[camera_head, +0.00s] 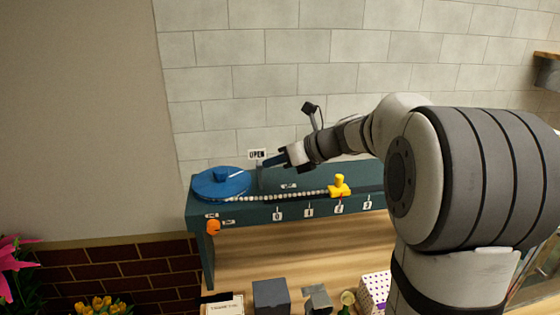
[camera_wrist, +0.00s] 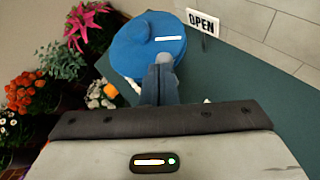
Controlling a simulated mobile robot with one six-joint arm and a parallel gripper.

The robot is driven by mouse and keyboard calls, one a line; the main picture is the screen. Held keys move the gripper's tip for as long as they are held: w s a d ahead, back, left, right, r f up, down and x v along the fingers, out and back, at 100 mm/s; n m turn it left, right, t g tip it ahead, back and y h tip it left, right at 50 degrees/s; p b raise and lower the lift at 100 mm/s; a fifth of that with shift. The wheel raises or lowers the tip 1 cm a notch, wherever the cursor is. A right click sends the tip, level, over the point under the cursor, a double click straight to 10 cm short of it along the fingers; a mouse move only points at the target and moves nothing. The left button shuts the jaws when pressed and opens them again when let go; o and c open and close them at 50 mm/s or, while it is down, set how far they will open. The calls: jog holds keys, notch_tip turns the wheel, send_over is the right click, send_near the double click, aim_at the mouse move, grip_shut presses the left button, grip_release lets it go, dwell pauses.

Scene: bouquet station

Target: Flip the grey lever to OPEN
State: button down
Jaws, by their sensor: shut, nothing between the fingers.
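The grey lever (camera_head: 261,176) stands at the back of the teal bench, just right of the blue disc, under a white OPEN sign (camera_head: 257,154). In the wrist view a rounded grey end, likely the lever's (camera_wrist: 165,59), shows just past my fingertips, with the OPEN sign (camera_wrist: 203,22) beyond it to the right. My gripper (camera_head: 268,163) reaches in from the right and is shut and empty. Its fingers (camera_wrist: 160,80) are at or very near the lever; I cannot tell whether they touch. The lower part of the lever is hidden by my fingers in the wrist view.
The blue disc (camera_head: 222,184) with a raised knob lies on the teal bench (camera_head: 262,214). A bead row leads to a yellow slider (camera_head: 340,187) on a numbered scale. An orange knob (camera_head: 213,227) is on the front. Flowers (camera_wrist: 62,62) stand left; a tiled wall is behind.

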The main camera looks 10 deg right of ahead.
jog(key=shift+r+p, duration=0.3)
jog(key=shift+r, duration=0.15)
jog(key=s+d+r+p, duration=0.3)
jog(key=s+d+r, duration=0.1)
jog(key=r, duration=0.3)
jog(key=shift+s+r+p, duration=0.3)
jog(key=shift+s, duration=0.2)
